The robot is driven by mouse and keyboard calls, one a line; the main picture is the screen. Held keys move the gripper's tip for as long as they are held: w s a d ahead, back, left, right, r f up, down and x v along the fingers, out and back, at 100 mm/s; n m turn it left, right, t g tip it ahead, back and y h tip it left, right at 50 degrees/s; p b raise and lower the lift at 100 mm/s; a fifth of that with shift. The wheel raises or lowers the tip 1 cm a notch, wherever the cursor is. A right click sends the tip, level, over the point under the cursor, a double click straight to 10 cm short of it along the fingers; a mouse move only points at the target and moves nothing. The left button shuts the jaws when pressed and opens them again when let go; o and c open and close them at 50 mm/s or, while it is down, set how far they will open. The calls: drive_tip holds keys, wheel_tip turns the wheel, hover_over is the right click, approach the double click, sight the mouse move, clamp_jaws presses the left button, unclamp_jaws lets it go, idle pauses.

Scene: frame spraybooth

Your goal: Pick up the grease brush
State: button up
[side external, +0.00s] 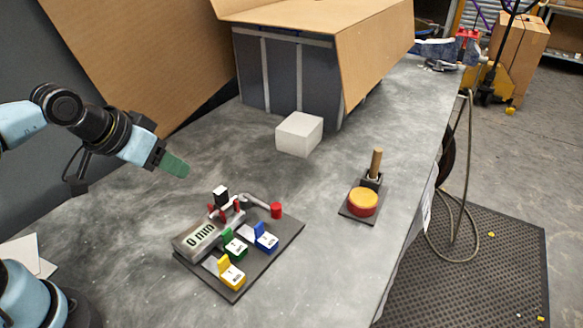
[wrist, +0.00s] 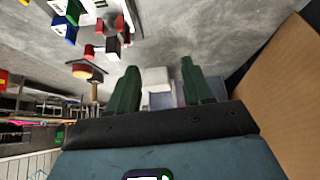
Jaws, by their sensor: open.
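The grease brush (side external: 376,163) stands upright at the right of the table, its wooden handle pointing up and its lower end hidden in a small dark holder (side external: 371,181). The holder sits on a dark plate behind a round red-and-yellow tin (side external: 363,201). In the wrist view, which is upside down, the tin (wrist: 87,72) and what looks like the brush handle (wrist: 94,92) show small at left. My gripper (side external: 174,166) is at the left, raised above the table and well apart from the brush. In the wrist view its green fingers (wrist: 159,75) are spread with nothing between them.
A dark board (side external: 236,286) with a gauge block and coloured tagged pieces lies between my gripper and the brush, nearer the front. A white block (side external: 299,134) stands behind, before a large open cardboard-flapped box (side external: 290,75). The table around the brush is mostly clear.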

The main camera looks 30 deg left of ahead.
drive_tip(key=w+d+r+n+h, duration=0.3)
drive_tip(key=w+d+n, duration=0.2)
drive_tip(key=w, duration=0.2)
drive_tip(key=n+g+h, duration=0.3)
drive_tip(key=n+h, duration=0.6)
drive_tip(key=n, duration=0.7)
hover_over(374, 169)
drive_tip(key=s+a, duration=0.2)
drive_tip(key=a, duration=0.7)
wheel_tip(374, 169, down, 6)
drive_tip(key=shift+h, duration=0.3)
drive_tip(key=shift+f+x, duration=0.2)
drive_tip(key=shift+x, duration=2.85)
drive_tip(key=shift+f+x, duration=0.2)
drive_tip(key=shift+x, duration=2.9)
drive_tip(key=shift+a, duration=0.2)
drive_tip(key=shift+c, duration=0.4)
clamp_jaws()
